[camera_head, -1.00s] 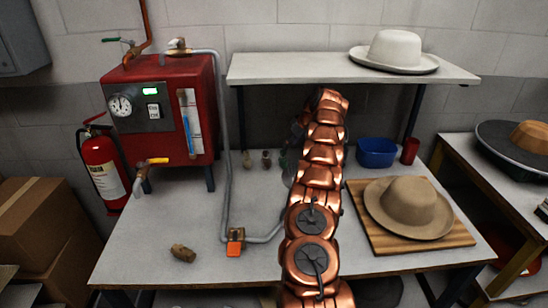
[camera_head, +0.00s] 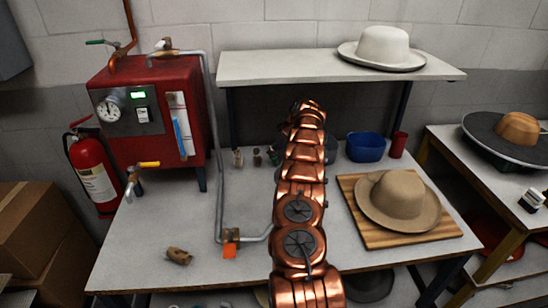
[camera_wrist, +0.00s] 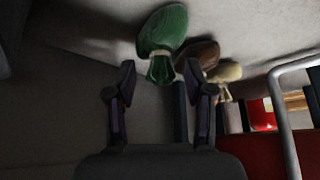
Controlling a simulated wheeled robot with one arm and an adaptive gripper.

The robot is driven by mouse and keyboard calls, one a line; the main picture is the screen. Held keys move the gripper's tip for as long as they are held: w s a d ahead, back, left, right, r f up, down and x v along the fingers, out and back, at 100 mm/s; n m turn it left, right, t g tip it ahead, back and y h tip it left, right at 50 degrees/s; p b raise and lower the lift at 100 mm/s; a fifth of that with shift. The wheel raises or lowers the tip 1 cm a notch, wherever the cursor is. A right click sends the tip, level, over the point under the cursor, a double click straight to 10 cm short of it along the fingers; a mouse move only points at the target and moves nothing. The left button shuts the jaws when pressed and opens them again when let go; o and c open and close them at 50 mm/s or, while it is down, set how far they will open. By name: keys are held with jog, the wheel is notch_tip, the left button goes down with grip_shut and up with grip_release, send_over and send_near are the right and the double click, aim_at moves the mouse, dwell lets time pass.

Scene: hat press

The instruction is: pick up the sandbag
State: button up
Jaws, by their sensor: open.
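Three small bag-like things with tied necks stand in a row on the table, and I cannot tell which one is the sandbag. In the head view they are a beige one (camera_head: 237,158), a brown one (camera_head: 257,158) and a green one (camera_head: 273,157), just left of my arm. In the wrist view the green one (camera_wrist: 163,30) is nearest, with its pale tied neck just ahead of my gripper (camera_wrist: 160,85) and between the fingers' lines. The brown one (camera_wrist: 201,55) and beige one (camera_wrist: 228,72) lie to its right. My gripper is open and empty; my arm hides it in the head view.
A grey pipe (camera_head: 219,150) rises left of the bags from the table (camera_head: 150,225), beside a red boiler (camera_head: 190,100). A white shelf (camera_head: 290,66) overhangs behind. A blue bowl (camera_head: 365,147), red cup (camera_head: 397,145) and tan hat (camera_head: 400,195) stand right of my arm.

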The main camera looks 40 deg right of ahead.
jog(key=shift+x, duration=0.75)
grip_shut()
